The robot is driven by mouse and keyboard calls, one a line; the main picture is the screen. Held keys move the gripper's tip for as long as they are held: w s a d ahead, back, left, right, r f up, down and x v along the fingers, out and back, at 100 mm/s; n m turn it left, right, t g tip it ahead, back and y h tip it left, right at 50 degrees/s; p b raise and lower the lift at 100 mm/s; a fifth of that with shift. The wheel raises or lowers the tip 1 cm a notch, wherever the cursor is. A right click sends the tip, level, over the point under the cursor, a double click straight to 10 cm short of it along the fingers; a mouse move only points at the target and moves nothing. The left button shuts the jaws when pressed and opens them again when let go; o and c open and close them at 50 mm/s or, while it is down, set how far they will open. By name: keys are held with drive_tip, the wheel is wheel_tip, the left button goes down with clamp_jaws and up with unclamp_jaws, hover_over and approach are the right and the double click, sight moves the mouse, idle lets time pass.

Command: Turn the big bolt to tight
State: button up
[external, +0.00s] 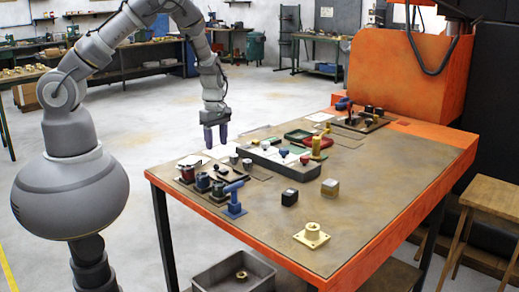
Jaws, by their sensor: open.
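I cannot tell for sure which piece is the big bolt. A dark grey box (278,164) with several small coloured knobs on top stands right of and below the gripper. A blue piece with a crossbar (234,198) stands near the left edge, apart from the gripper. Markings are too small to read.
The right of the bench is clear.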

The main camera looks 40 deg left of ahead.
sight(216, 167)
drive_tip(key=f+b, duration=0.1)
drive_tip(key=f, duration=0.3)
drive_tip(key=f+b, duration=0.1)
drive_tip(key=f, duration=0.3)
drive_tip(key=shift+s+a+f, duration=0.1)
drive_tip(key=shift+s, duration=0.1)
clamp_jaws()
